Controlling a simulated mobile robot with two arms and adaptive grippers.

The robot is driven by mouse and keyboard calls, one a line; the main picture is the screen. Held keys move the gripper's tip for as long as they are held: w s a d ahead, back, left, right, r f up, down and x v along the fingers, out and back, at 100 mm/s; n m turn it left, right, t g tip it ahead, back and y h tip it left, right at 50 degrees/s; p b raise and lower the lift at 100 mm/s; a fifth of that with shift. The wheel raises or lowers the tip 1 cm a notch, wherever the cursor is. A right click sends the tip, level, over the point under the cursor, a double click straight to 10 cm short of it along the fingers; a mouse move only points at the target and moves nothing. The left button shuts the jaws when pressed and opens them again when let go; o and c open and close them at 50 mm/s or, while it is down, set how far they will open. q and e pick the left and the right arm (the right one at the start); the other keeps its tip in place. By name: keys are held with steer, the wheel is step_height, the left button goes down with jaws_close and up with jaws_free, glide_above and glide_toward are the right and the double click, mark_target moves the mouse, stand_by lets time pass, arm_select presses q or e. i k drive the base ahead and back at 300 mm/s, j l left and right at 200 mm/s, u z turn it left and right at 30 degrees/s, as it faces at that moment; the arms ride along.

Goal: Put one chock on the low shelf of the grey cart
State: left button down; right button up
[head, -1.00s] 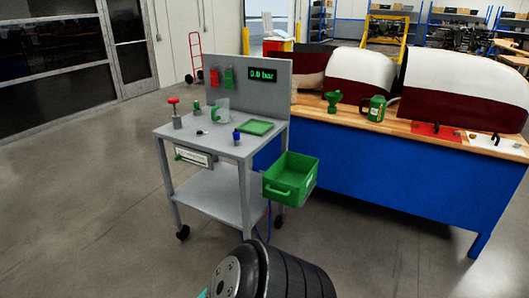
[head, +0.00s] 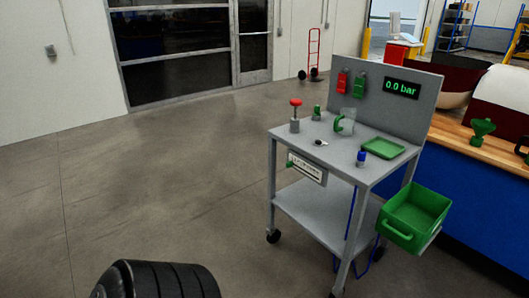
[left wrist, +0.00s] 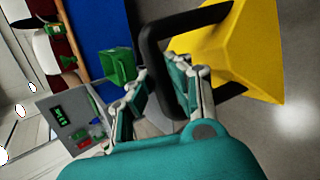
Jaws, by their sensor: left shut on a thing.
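My left gripper (left wrist: 168,82) is shut on the black handle (left wrist: 151,42) of a yellow chock (left wrist: 232,50) in the left wrist view. The chock is wedge-like and tilted in that view, with grey floor behind it. The grey cart (head: 345,148) stands right of centre in the head view. Its low shelf (head: 315,213) is bare where it shows; the front leg and the green bin hide part of it. Neither gripper nor the chock shows in the head view. My right gripper is in neither view.
A green bin (head: 415,215) hangs on the cart's right side. The cart top holds a red-knobbed part (head: 295,115), a green tray (head: 376,148) and small fittings. A blue workbench (head: 490,210) stands behind at the right.

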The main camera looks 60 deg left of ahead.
mark_target(324, 218)
steer(key=i+j+u, duration=0.1)
steer(key=j+u, duration=0.15)
steer(key=j, duration=0.2)
steer(key=i+j+u, duration=0.2)
steer(key=j, duration=0.2)
steer(key=i+j+u, duration=0.25)
steer(key=j, duration=0.15)
steer(key=i+j+u, duration=0.2)
steer(key=j, duration=0.15)
steer(key=k+j, duration=0.05)
steer(key=k, duration=0.05)
